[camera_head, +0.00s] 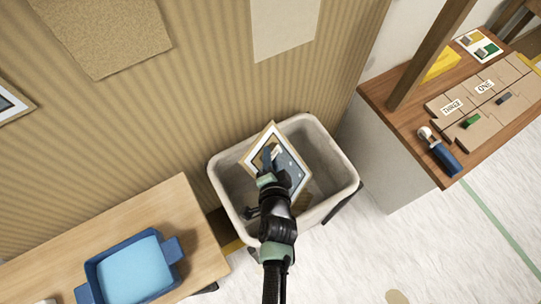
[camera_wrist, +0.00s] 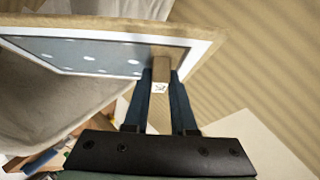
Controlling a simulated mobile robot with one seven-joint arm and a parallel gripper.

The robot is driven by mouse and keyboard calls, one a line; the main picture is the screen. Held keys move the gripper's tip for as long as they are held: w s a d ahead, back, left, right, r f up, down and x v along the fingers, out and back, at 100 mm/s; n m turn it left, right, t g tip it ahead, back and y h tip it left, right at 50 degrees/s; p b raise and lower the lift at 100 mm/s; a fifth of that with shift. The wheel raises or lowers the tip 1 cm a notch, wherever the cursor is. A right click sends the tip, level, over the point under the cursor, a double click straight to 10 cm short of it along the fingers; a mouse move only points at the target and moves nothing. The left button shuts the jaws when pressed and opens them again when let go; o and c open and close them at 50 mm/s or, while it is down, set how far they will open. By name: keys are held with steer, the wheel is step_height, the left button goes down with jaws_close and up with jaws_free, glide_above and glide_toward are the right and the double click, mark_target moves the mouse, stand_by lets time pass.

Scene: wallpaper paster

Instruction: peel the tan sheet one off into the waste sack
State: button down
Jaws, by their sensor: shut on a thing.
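My gripper (camera_head: 267,165) is shut on a framed picture (camera_head: 291,170), at a small brown tab with a white label. The picture has a tan wooden frame, a white border and a blue-grey panel with white dots. It is tilted over the open mouth of a pale grey bin-like sack (camera_head: 345,176). The picture also fills the upper left of the wrist view (camera_wrist: 95,57), where the fingers (camera_wrist: 161,85) close on the tab. A speckled tan sheet (camera_head: 110,35) is on the striped wall at upper left. A paler cream sheet (camera_head: 285,25) is at the top middle.
A wooden table (camera_head: 195,215) at lower left bears a blue tray (camera_head: 135,268). At right, a wooden bench (camera_head: 385,100) with a post holds labelled brown boards (camera_head: 490,98) and a blue-handled roller (camera_head: 440,155). Another frame (camera_head: 12,102) hangs at the left edge.

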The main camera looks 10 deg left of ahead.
steer(key=c, duration=0.7)
jaws_free()
steer(key=shift+o, duration=0.2)
steer(key=p+v, duration=0.2)
steer(key=v, duration=1.1)
